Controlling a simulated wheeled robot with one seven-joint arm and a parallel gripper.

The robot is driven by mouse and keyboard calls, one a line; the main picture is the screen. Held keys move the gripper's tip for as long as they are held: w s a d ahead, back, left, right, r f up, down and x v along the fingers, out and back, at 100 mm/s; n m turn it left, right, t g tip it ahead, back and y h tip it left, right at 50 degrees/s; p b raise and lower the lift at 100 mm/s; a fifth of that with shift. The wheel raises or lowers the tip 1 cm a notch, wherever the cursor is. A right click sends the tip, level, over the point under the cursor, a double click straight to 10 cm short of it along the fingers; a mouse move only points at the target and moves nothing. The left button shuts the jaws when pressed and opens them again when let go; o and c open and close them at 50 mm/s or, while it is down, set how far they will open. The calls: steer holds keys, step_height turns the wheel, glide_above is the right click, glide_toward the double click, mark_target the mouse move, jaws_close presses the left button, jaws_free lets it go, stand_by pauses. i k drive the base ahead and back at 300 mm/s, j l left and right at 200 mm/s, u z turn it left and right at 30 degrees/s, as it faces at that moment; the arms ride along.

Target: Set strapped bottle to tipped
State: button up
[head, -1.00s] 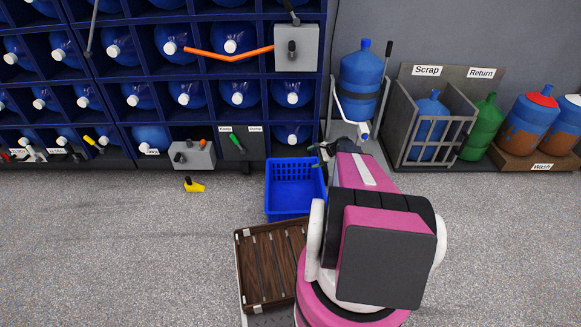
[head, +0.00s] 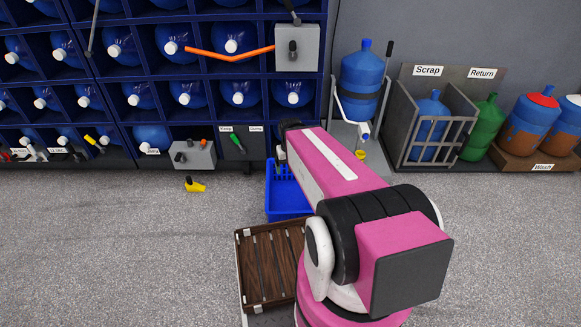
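The strapped bottle (head: 361,66) is a large blue bottle with a dark strap around its middle. It stands upright, cap up, in a white-framed cradle (head: 340,105) right of the rack. A dark-handled lever (head: 388,58) rises at the cradle's right side. A white and blue fitting (head: 364,131) sits low at its front. My gripper (head: 281,152) is at the far end of my pink arm, left of the cradle and above the blue crate, apart from the bottle. My arm's end largely hides its fingers, so I cannot see whether it is open.
A blue rack (head: 321,70) of bottles fills the left. A blue crate (head: 282,203) and a brown slatted crate (head: 268,258) stand in front of me. The grey Scrap pen (head: 401,112) is close right of the cradle. Grey floor is open at both sides.

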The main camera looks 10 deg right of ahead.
mark_target(362, 73)
steer(key=l+z, duration=0.2)
steer(key=l, duration=1.6)
